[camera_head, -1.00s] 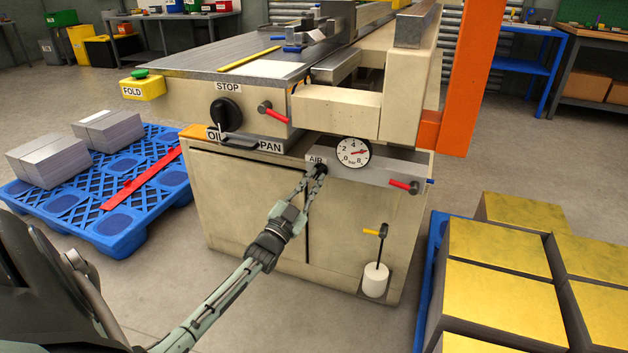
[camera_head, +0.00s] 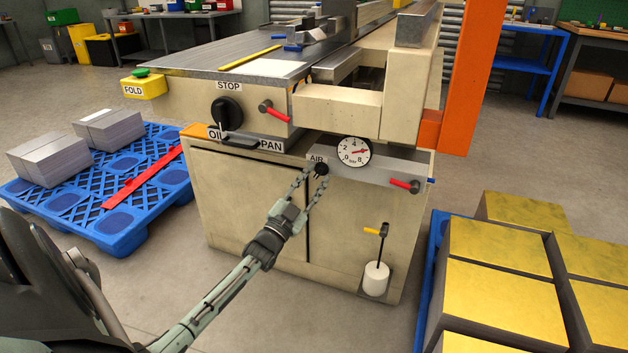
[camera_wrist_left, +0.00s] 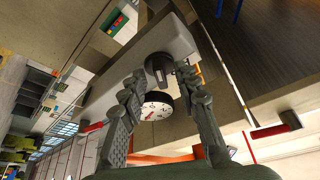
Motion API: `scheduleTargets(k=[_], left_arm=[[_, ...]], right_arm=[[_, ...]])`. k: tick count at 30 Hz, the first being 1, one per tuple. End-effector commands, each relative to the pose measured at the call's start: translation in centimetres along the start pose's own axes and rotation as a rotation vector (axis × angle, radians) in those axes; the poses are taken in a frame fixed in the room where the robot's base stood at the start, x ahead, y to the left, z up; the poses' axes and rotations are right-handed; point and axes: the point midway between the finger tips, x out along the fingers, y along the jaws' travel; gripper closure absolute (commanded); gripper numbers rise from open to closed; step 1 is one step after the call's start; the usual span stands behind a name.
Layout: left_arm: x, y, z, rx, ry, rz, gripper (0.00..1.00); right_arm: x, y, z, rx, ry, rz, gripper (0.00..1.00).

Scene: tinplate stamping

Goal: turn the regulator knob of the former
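The black regulator knob (camera_head: 321,168) sits on the grey panel beside the AIR label (camera_head: 316,158), on the front of the beige former (camera_head: 240,200). My left gripper (camera_head: 316,178) is open in front of the knob, its fingers spread and empty. In the left wrist view the knob (camera_wrist_left: 158,68) shows between the two fingertips (camera_wrist_left: 160,78); I cannot tell whether either touches it. The round white pressure gauge (camera_head: 353,152) is right of the knob, its red needle pointing right and slightly up. My right gripper is not in view.
Red-handled levers (camera_head: 405,186) stick out right of the gauge and above it (camera_head: 274,111). A yellow-handled lever (camera_head: 376,232) is lower down. A blue pallet (camera_head: 130,185) with metal sheets is left; gold-topped blocks (camera_head: 500,247) stand right. Open floor lies in front.

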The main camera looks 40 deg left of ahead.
Motion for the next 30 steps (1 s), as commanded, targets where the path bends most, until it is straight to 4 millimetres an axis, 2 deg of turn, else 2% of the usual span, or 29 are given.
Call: scheduleTargets(k=[4,7,15,21,25,30], left_arm=[[-0.3,0.0,0.0,0.0,0.0,0.0,0.69],[-1.4,0.0,0.1,0.0,-0.001,0.0,0.69],[-7.0,0.1,0.1,0.0,-0.004,0.002,0.69],[-10.5,0.1,0.1,0.0,-0.002,0.001,0.69],[-11.7,0.0,0.0,0.0,-0.001,0.001,0.69],[-12.0,0.0,0.0,0.0,0.0,0.0,0.69]], right_arm=[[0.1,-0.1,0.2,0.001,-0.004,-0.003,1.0],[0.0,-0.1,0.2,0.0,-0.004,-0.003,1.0],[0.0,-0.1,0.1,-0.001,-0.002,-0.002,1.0],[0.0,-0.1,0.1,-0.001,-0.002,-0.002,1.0],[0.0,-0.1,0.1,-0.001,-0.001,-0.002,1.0],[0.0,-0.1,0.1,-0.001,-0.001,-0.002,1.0]])
